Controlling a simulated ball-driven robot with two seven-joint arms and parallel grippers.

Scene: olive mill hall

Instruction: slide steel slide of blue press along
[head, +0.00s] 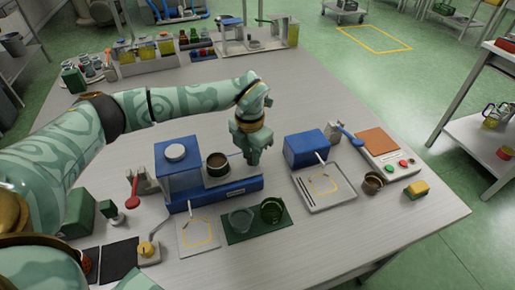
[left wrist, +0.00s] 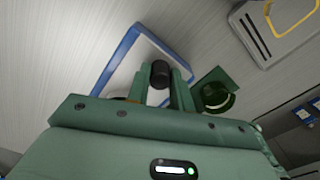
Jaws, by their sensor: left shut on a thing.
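The blue press (head: 179,178) stands near the table's middle, with a blue body, a white round cap on top and a long low blue base. A brown cup (head: 217,164) sits on its right part. My left gripper (head: 249,155) points down at the right end of the base. In the left wrist view, its two green fingers (left wrist: 160,82) are shut on a black knob (left wrist: 160,72). Behind the knob, a blue frame (left wrist: 128,42) encloses a pale surface. The steel slide cannot be made out clearly; the fingers partly hide the area. My right gripper is not in view.
A green mat (head: 236,237) with a glass and a green cup lies in front.

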